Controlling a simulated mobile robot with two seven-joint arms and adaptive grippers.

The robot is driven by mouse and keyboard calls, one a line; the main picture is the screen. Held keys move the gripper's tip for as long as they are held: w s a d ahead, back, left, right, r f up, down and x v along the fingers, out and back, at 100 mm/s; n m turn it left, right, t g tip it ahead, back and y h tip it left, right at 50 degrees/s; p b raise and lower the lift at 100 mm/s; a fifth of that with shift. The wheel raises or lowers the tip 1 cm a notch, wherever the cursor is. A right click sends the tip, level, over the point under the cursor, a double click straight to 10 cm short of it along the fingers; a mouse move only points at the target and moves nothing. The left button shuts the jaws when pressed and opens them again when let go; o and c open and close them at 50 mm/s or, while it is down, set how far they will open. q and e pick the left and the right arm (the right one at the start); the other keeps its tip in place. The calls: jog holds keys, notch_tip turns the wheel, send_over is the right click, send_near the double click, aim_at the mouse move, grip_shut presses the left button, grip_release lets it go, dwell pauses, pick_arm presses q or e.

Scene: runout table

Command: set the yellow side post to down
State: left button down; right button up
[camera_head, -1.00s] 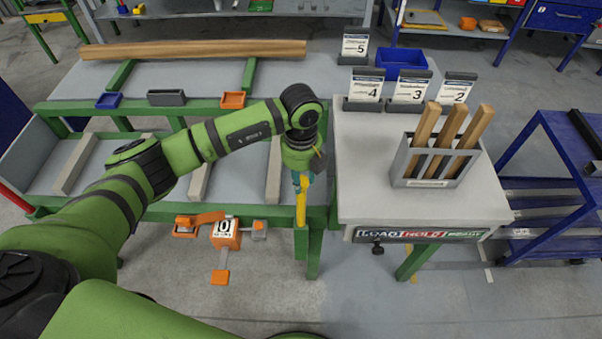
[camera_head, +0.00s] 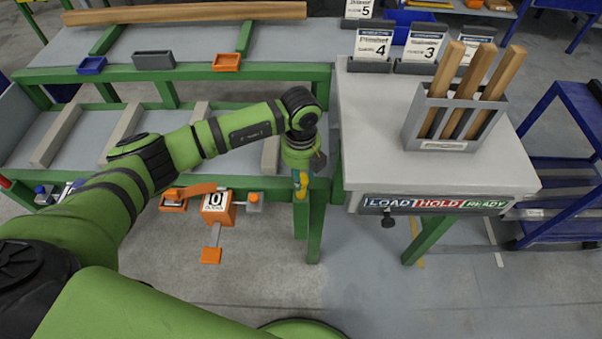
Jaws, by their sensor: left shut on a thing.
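The yellow side post (camera_head: 302,192) shows as a short yellow piece at the front right end of the green runout table frame. It is mostly hidden behind my left gripper. My left gripper (camera_head: 300,180) points downward there, below its green wrist, and is shut on the yellow side post. Its fingertips are small and partly hidden, so the exact grip is hard to see. My right gripper is not in view.
An orange unit marked 0 (camera_head: 217,205) hangs left of the gripper on the table's front. To the right stands a grey table (camera_head: 380,150) with a rack of wooden pieces (camera_head: 415,125) and a LOAD/HOLD/READY strip (camera_head: 435,203). Floor in front is clear.

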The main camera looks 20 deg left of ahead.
pick_arm(q)
jog(key=shift+w+a+f, duration=0.1)
jog(key=shift+w+a, duration=0.1)
jog(key=shift+a, duration=0.05)
jog(key=c, duration=0.8)
grip_release()
jog(key=shift+c, duration=0.2)
jog(key=shift+w+f, duration=0.2)
jog(key=shift+s+d+r, duration=0.1)
jog(key=shift+s+r, duration=0.1)
jog(key=shift+r, duration=0.15)
notch_tip(320, 180, up, 11)
jog(key=shift+w+r, duration=0.15)
jog(key=shift+r, duration=0.05)
jog(key=shift+f, duration=0.1)
